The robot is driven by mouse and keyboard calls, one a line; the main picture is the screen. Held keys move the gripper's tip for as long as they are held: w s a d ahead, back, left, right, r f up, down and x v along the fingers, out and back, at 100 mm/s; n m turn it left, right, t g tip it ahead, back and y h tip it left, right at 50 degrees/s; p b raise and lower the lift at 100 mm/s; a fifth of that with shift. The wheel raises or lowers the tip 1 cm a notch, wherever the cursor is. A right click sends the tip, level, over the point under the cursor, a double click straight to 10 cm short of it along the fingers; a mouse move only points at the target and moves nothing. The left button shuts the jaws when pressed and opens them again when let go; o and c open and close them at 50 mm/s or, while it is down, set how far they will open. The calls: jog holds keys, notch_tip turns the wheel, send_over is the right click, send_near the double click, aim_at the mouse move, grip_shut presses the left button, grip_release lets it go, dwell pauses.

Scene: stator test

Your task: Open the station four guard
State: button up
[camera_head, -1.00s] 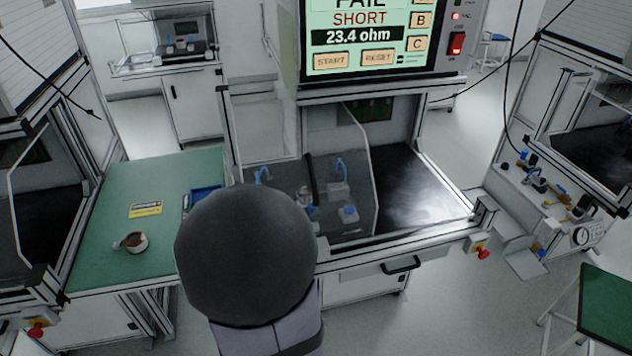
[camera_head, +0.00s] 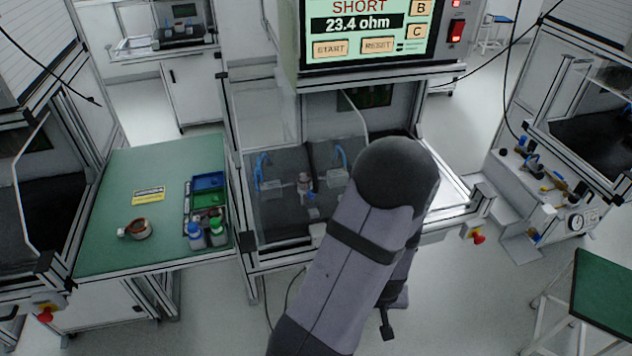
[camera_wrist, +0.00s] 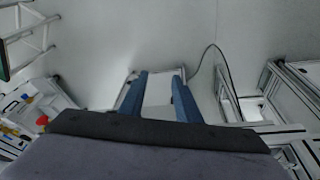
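No station number is readable, so I cannot tell which one is station four. The middle station (camera_head: 268,262) has an aluminium frame, a clear panel with a pale curved edge (camera_head: 358,112), and a dark bed holding a fixture with blue handles (camera_head: 262,165). My arm covers its right front, hiding much of the panel and the drawer front. My gripper (camera_wrist: 158,82) shows in the wrist view with two blue fingers apart and nothing held. A pale panel of a station lies beyond them; the distance is unclear. In the head view my gripper is not clearly visible.
A tester (camera_head: 372,30) reading 23.4 ohm stands above the middle station. A red stop button (camera_head: 478,237) sits at its right front. A cluttered bench (camera_head: 530,205) is on the right. Floor is clear in front.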

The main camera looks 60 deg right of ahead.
jog(key=w+d+r+n+t+h, duration=0.2)
jog(key=w+d+r+t+h, duration=0.1)
jog(key=w+d, duration=0.3)
jog(key=n+t+h, duration=0.2)
jog(key=t+h, duration=0.3)
jog(key=t, duration=0.6)
send_near(314, 169)
jog(key=w, duration=0.1)
jog(key=shift+d+p+x, duration=0.2)
jog(key=shift+p+x, duration=1.1)
jog(key=shift+x, duration=2)
jog(key=shift+w+d, duration=0.4)
jog(key=shift+d, duration=0.1)
grip_shut()
